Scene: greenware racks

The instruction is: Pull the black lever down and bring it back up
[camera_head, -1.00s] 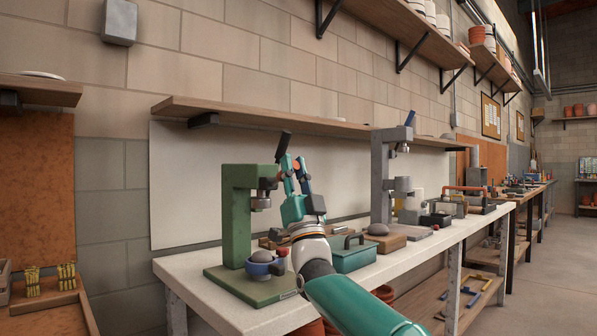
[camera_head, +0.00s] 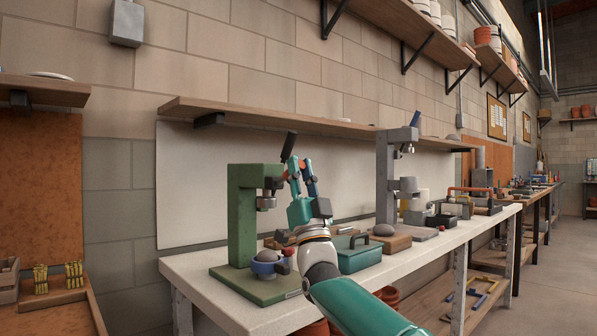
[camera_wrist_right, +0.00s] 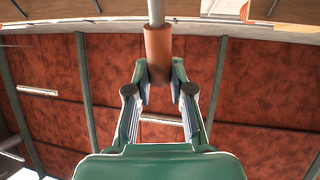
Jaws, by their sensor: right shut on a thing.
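A green press (camera_head: 243,215) stands on the near left part of the bench. A black lever (camera_head: 289,147) sticks up, tilted, at the right of its head. My right gripper (camera_head: 299,164) points up just right of the press head, next to the lever's lower end. In the right wrist view its fingers (camera_wrist_right: 159,80) are closed around the end of a reddish-brown grip (camera_wrist_right: 158,45) on a grey rod (camera_wrist_right: 156,12). I cannot tell how this grip joins the black lever. My left gripper is not in view.
A blue cup (camera_head: 267,265) with a grey ball sits on the press base. A teal box (camera_head: 358,255) stands to its right. A grey press (camera_head: 386,180) stands farther along the bench. A wooden shelf (camera_head: 262,112) runs above and behind.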

